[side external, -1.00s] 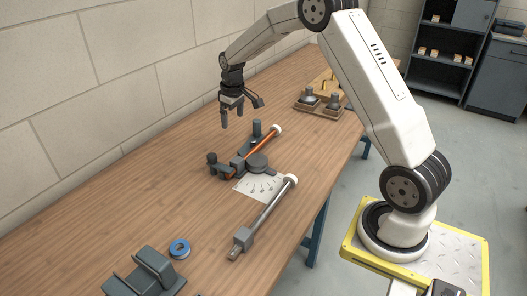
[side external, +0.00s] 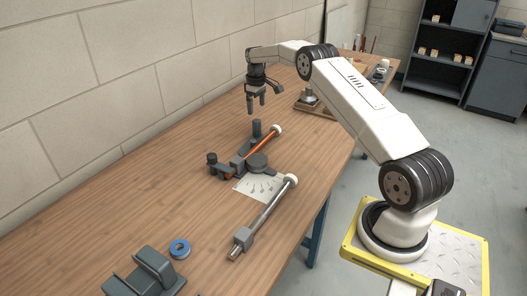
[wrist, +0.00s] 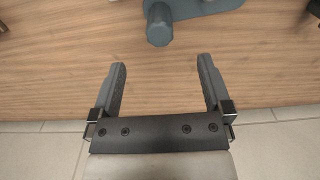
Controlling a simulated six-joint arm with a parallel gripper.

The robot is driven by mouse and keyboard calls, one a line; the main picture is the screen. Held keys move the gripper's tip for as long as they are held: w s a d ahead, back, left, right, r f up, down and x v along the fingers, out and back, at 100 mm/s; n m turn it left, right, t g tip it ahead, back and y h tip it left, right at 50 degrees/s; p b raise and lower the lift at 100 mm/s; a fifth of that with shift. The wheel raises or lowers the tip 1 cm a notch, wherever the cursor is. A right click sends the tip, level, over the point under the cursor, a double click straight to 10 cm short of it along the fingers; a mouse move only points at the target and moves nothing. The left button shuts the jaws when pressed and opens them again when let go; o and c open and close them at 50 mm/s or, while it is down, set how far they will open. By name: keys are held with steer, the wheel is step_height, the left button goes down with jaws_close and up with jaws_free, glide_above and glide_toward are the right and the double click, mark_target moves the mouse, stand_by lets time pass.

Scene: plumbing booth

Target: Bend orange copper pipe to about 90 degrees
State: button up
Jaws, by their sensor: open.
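The orange copper pipe (side external: 262,144) lies in the grey bender (side external: 257,161) on the wooden table and looks straight in the side view. A white round piece (side external: 276,130) shows at its far end. My gripper (side external: 256,110) is open and empty, above the table near the bender's dark upright post (side external: 257,130). In the wrist view my gripper (wrist: 163,85) shows two spread fingers with nothing between them. A blue-grey post (wrist: 159,30) appears ahead of the fingers; the pipe cannot be made out there.
A printed sheet (side external: 258,188) lies beside the bender. A blue tape roll (side external: 179,249) and a dark grey cradle (side external: 146,272) are at the near end. A wooden tray (side external: 312,106) stands farther back. The brick wall (side external: 120,80) borders the table's left side.

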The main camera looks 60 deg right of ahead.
mark_target(257, 120)
steer(key=shift+f, duration=0.15)
steer(key=shift+f, duration=3.85)
steer(key=c, duration=0.6)
steer(key=shift+o, duration=0.2)
steer(key=shift+s, duration=0.1)
